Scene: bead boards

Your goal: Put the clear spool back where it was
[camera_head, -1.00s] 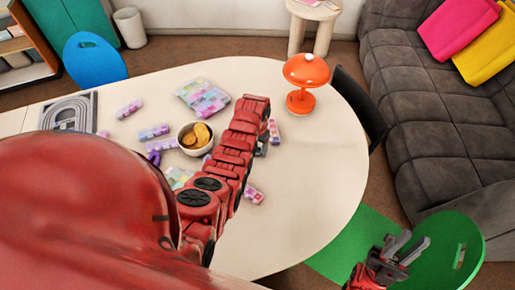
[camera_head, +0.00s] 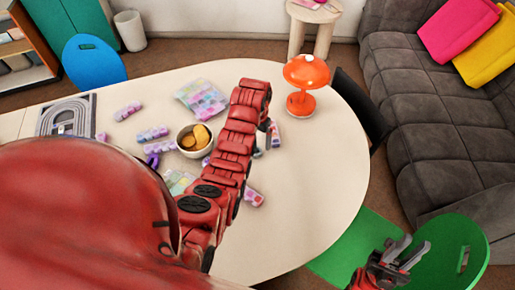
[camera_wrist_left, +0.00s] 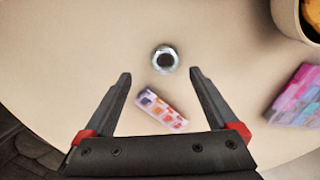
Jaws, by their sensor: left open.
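In the left wrist view a small round, glassy piece with a dark centre (camera_wrist_left: 164,58), which looks like the clear spool, stands on the table. My left gripper (camera_wrist_left: 160,77) is open and empty in that view, its fingertips on either side of the image just below the round piece. In the head view my left arm reaches across the table and mostly hides its gripper and the spool. My right gripper (camera_head: 413,250) is open and empty at the lower right, off the table beside a green round seat.
A bead strip (camera_wrist_left: 162,110) lies below the spool in the left wrist view. On the table (camera_head: 325,170) are a bowl of chips (camera_head: 195,137), an orange lamp (camera_head: 305,75), several bead boards and a grey tray (camera_head: 68,115). The right part of the table is clear.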

